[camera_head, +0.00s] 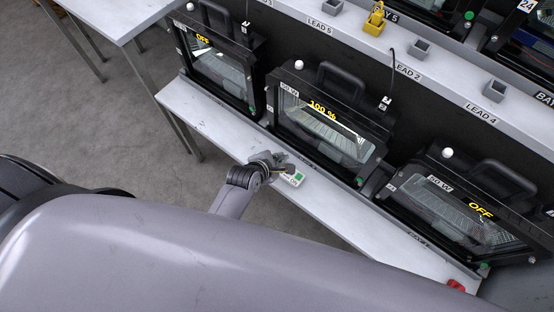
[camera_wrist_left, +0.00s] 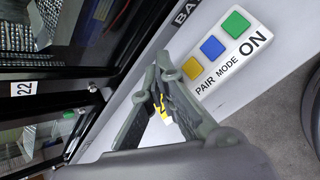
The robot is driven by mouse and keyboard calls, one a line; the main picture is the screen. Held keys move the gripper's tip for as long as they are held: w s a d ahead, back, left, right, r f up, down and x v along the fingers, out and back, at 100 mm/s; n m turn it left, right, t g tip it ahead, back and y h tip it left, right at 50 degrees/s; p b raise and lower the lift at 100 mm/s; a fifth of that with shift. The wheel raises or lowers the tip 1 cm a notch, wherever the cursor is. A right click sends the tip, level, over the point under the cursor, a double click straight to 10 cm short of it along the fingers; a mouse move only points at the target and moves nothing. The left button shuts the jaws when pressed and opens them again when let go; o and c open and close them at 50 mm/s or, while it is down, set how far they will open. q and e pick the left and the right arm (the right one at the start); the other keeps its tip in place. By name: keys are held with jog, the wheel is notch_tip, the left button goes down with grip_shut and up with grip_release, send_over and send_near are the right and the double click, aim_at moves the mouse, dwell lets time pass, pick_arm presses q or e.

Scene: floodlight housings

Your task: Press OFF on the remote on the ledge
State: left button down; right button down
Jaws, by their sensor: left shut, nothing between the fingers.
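The white remote (camera_head: 292,180) lies on the light ledge (camera_head: 325,203) in front of the middle floodlight. In the left wrist view the remote (camera_wrist_left: 218,80) shows a green, a blue and a yellow button, with the words PAIR, MODE and ON. No OFF label is visible; my gripper hides the end of the remote past the yellow button. My left gripper (camera_head: 284,167) is shut and empty, over that end of the remote. In the left wrist view its fingertips (camera_wrist_left: 160,68) meet beside the yellow button. Whether they touch the remote cannot be told. My right gripper is not in view.
The middle floodlight (camera_head: 325,120) reads 100 %. The left floodlight (camera_head: 215,62) and right floodlight (camera_head: 465,210) read OFF. A red object (camera_head: 456,286) lies at the ledge's right end. A yellow padlock (camera_head: 375,20) and small grey blocks are on the upper shelf.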

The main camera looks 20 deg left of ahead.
pick_arm(q)
jog(key=shift+f, duration=0.35)
dwell(0.4)
jog(key=shift+r, duration=0.1)
jog(key=shift+r+p, duration=0.7)
jog(key=shift+p, duration=0.2)
notch_tip(320, 180, up, 5)
jog(key=p, duration=0.6)
dwell(0.6)
